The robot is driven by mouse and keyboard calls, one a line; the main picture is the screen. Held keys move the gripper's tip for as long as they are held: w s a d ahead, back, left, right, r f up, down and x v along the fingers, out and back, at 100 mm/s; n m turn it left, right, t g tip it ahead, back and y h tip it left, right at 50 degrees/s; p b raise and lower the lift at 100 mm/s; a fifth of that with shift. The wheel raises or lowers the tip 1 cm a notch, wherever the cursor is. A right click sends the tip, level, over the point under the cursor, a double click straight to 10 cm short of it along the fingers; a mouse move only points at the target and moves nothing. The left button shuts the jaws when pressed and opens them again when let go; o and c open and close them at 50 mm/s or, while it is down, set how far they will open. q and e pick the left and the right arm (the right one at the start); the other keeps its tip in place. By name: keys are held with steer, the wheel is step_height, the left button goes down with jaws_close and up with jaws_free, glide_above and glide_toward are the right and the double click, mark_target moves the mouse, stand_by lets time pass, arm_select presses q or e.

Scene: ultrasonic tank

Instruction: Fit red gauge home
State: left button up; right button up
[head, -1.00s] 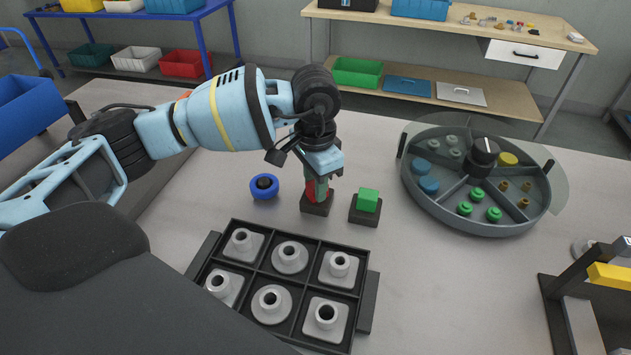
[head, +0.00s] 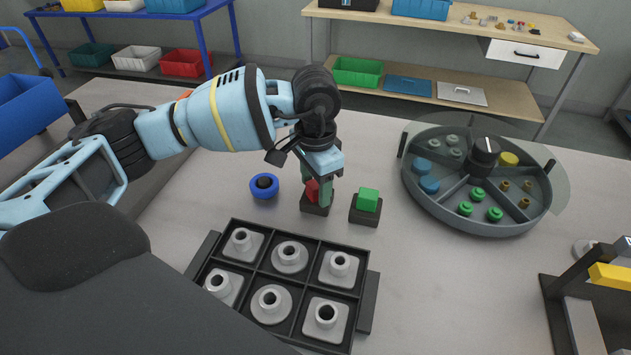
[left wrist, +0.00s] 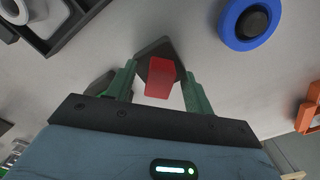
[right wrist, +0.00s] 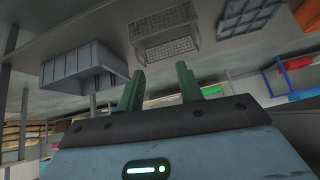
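The red gauge (head: 312,191) is a small red block standing in or on a dark square base (head: 316,208) on the table. It also shows in the left wrist view (left wrist: 160,78), with the dark base (left wrist: 154,48) beyond it. My left gripper (head: 316,190) points down over it, with its green fingers on either side. In the left wrist view the fingers are spread, with gaps between them and the red block. How deep the gauge sits in the base is hidden. My right gripper (right wrist: 160,85) is open and empty, away from the table objects.
A green block (head: 368,199) on a dark base stands just right of the red one. A blue ring with a dark centre (head: 264,187) lies to the left. A black rack (head: 233,224) of grey parts is in front. A round divided tray (head: 478,230) is at right.

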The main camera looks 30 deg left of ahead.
mark_target(315, 184)
stand_by(0.3)
arm_select(q)
step_height(315, 184, up, 8)
steer(key=shift+f+b, duration=0.1)
steer(key=shift+b, duration=0.2)
stand_by(0.8)
